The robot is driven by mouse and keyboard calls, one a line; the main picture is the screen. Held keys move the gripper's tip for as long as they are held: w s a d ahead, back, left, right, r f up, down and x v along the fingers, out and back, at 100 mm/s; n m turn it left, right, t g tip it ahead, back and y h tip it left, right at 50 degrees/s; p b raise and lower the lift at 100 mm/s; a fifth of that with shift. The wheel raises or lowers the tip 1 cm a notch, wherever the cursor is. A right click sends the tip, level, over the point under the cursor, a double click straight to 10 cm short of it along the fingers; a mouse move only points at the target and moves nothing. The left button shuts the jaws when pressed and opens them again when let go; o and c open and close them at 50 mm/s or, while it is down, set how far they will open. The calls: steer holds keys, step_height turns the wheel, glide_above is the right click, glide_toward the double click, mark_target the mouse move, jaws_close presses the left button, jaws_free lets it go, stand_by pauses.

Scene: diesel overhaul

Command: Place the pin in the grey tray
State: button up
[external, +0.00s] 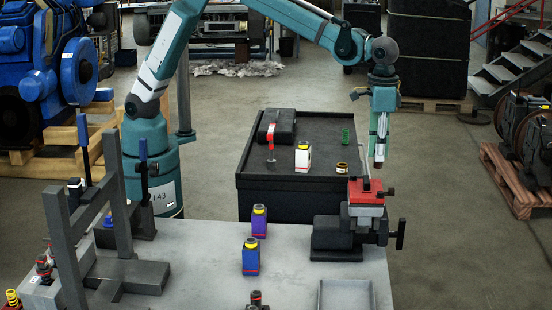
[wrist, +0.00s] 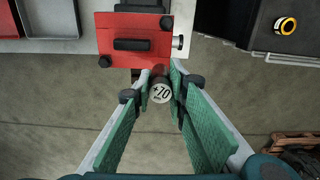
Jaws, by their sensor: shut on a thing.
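My gripper (wrist: 160,88) is shut on the pin (wrist: 161,93), a dark reddish-brown cylinder whose white end face carries a printed number. In the external view my gripper (external: 380,145) points down, and the pin's dark tip (external: 379,165) sticks out below the fingers, just above and right of the red-jawed vise (external: 367,190). In the wrist view the vise (wrist: 135,42) lies right beyond the pin; I cannot tell whether they touch. The grey tray (external: 345,283) is at the front right of the table, cut off by the picture edge. Its corner shows at the wrist view's upper left (wrist: 48,31).
Blue and purple bottles (external: 251,255) stand mid-table, left of the vise. A grey frame (external: 105,230) stands at the left.

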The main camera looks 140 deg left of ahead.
steer(key=w+d+m, duration=0.1)
steer(key=w+d, duration=0.4)
steer(key=d, duration=0.5)
steer(key=w+d+m, duration=0.2)
steer(key=w+d, duration=0.3)
steer(key=d, duration=0.5)
steer(key=w+d+m, duration=0.1)
steer(key=w+d, duration=0.4)
steer(key=d, duration=0.5)
step_height(320, 180, down, 15)
steer(key=shift+s, duration=0.15)
steer(key=shift+f, duration=3.05)
steer(key=shift+f, duration=0.1)
steer(key=shift+f, duration=1.75)
steer(key=shift+f, duration=0.15)
